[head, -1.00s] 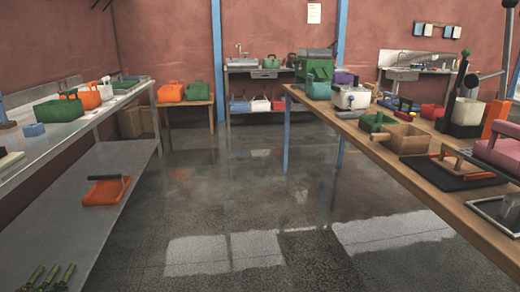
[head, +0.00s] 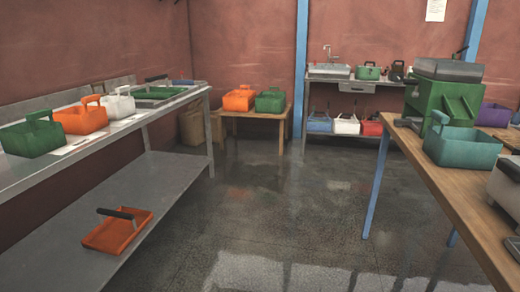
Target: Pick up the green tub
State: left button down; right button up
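Several handled tubs in the head view are green. One green tub (head: 32,138) stands at the near end of the left metal bench. Another green tub (head: 270,101) stands on a small wooden table, right of an orange tub (head: 239,101). A third green tub (head: 367,73) sits on the sink bench at the back. A teal-green tub (head: 462,148) stands on the right wooden table. The frames do not show which one the task means. Neither of my grippers is in view.
The left metal bench (head: 95,147) also holds an orange tub (head: 81,120) and a white tub (head: 118,107). An orange tray (head: 117,232) lies on its lower shelf. A green machine (head: 444,95) stands on the right table (head: 440,185). The floor (head: 270,200) between is clear.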

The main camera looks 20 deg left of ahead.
aim_at(31, 139)
jog(key=u, duration=1.05)
jog(key=i, duration=1.35)
jog(key=u, duration=1.4)
